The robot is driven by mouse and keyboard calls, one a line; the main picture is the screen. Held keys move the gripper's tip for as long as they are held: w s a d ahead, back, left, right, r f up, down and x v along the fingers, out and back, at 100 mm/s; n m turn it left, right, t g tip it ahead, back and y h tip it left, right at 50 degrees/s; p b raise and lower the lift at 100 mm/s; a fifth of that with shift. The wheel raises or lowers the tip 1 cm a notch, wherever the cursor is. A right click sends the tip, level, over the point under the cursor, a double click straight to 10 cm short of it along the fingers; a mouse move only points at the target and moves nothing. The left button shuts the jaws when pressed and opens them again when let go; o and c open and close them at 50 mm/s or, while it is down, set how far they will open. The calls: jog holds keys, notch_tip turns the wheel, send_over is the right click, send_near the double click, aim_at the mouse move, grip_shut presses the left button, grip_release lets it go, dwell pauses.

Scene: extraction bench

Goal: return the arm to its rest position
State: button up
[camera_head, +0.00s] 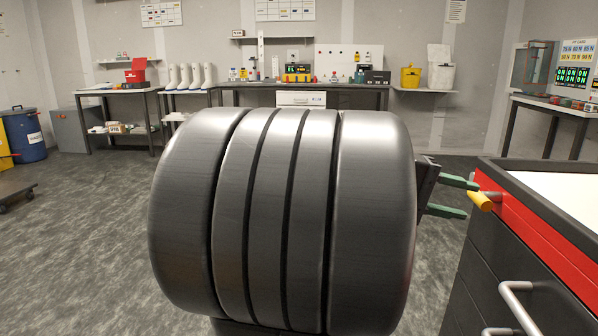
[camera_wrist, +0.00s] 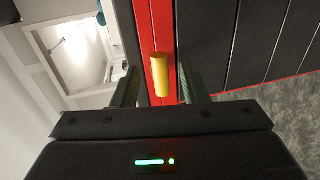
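My gripper (camera_head: 468,198) points right in the head view, its two green fingers spread apart beside the cabinet's red edge. In the wrist view my gripper (camera_wrist: 158,85) has a finger on each side of a yellow peg-like knob (camera_wrist: 159,75), with a visible gap on both sides, so it is open and holds nothing. The yellow knob (camera_head: 484,201) sticks out from the red band close to the fingertips. My large dark arm link fills the middle of the head view and hides most of the rest of the arm.
A dark cabinet (camera_head: 510,262) with a red band (camera_head: 545,232) and metal handles stands close at the right. A bench (camera_head: 345,88) with instruments lines the back wall. A blue drum (camera_head: 25,140) stands far left. Grey floor (camera_head: 90,220) is open at left.

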aim_at(485, 199)
jog(key=shift+b+x, duration=0.7)
jog(key=shift+x, duration=2.1)
jog(key=shift+a, duration=0.1)
jog(key=p+v, duration=0.4)
jog(key=v, duration=0.9)
jog(key=b+x, duration=0.4)
jog(key=x, duration=0.9)
jog(key=shift+f, duration=0.1)
jog(key=shift+r+p, duration=0.35)
jog(key=shift+p, duration=0.15)
jog(key=n+p, duration=0.2)
jog(key=p, duration=0.1)
jog(key=shift+r+g, duration=0.3)
jog(key=shift+g, duration=0.1)
jog(key=shift+w+n+p, duration=0.1)
jog(key=shift+n+p, duration=0.3)
jog(key=shift+p, duration=0.5)
